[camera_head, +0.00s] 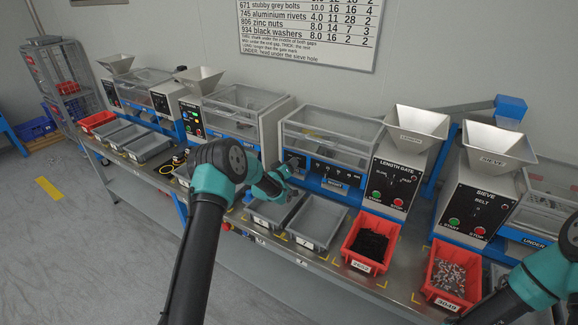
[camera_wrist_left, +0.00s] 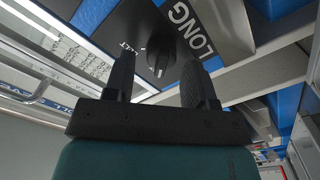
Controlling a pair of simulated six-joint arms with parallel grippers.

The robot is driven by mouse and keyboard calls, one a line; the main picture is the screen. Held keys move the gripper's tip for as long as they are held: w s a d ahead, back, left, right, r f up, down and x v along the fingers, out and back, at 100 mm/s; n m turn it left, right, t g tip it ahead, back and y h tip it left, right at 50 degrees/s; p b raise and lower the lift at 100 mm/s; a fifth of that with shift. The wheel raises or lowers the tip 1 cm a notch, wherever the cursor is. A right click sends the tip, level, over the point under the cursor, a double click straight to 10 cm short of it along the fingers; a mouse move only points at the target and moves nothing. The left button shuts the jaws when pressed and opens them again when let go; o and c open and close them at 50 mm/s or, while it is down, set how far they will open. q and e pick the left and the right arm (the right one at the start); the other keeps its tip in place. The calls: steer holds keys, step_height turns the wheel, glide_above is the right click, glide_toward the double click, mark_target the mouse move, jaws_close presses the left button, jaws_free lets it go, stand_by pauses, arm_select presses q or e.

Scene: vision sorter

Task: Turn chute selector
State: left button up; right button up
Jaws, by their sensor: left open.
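The chute selector is a dark knob (camera_wrist_left: 160,55) on a black panel with white lettering that includes "LONG" in the left wrist view. My left gripper (camera_wrist_left: 157,70) is open, with one finger on each side of the knob in that picture. I cannot tell whether the fingertips reach past the knob or touch it. In the head view my left gripper (camera_head: 290,168) is small, at the left end of the black front panel (camera_head: 333,173) under a clear-covered machine; the knob cannot be made out there. My right arm enters at lower right, its gripper out of frame.
Grey bins (camera_head: 318,221) stand below the panel, beside a red bin of black parts (camera_head: 371,243) and a red bin of metal parts (camera_head: 452,277). The length gate (camera_head: 393,184) and sieve (camera_head: 478,208) units stand to the right.

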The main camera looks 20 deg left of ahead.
arm_select(q)
steer(key=shift+c, duration=0.5)
steer(key=c, duration=0.7)
steer(key=shift+m, duration=0.3)
steer(key=shift+c, duration=0.2)
steer(key=shift+s+d+m, duration=0.1)
steer(key=shift+d+m, duration=0.05)
steer(key=shift+m, duration=2.4)
steer(key=shift+w+d+m, duration=0.1)
steer(key=shift+d+m, duration=0.1)
steer(key=shift+m, duration=2.4)
steer(key=shift+s+d+m, duration=0.1)
steer(key=shift+d+m, duration=0.05)
steer(key=shift+m, duration=2.4)
